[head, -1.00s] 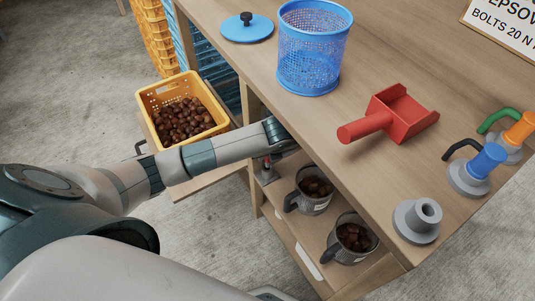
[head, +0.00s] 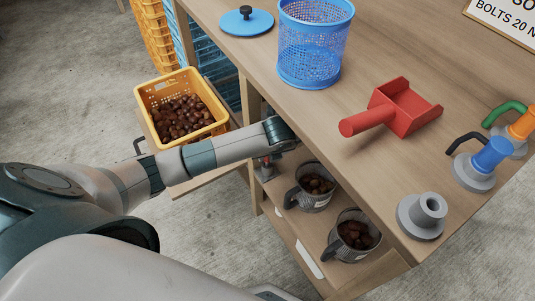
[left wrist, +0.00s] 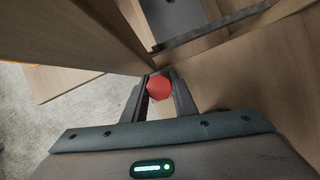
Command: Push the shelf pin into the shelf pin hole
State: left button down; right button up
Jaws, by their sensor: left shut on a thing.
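My left gripper (head: 265,169) reaches under the tabletop by the front left leg of the bench, mostly hidden in the head view by my arm and the table edge. In the left wrist view, the gripper (left wrist: 160,92) is shut on a red round-headed piece, the shelf pin (left wrist: 159,88). The pin's head shows between the two dark fingers, close to wooden panels. The shelf pin hole is not visible in either view, so I cannot tell how the pin sits against it. My right gripper is not in view.
A yellow crate (head: 221,116) of chestnuts stands left of the bench. Two mugs of chestnuts (head: 309,198) (head: 353,252) stand on the lower shelf. The tabletop (head: 290,115) holds a blue mesh bin (head: 312,75), a red scoop (head: 404,107) and grey-based fittings.

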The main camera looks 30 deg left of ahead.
pick_arm(q)
jog(key=shift+f+b, duration=0.6)
jog(key=shift+f, duration=0.25)
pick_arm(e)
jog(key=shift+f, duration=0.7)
pick_arm(q)
jog(key=c, duration=1.4)
grip_release()
jog(key=shift+o, duration=0.2)
jog(key=shift+r, duration=0.1)
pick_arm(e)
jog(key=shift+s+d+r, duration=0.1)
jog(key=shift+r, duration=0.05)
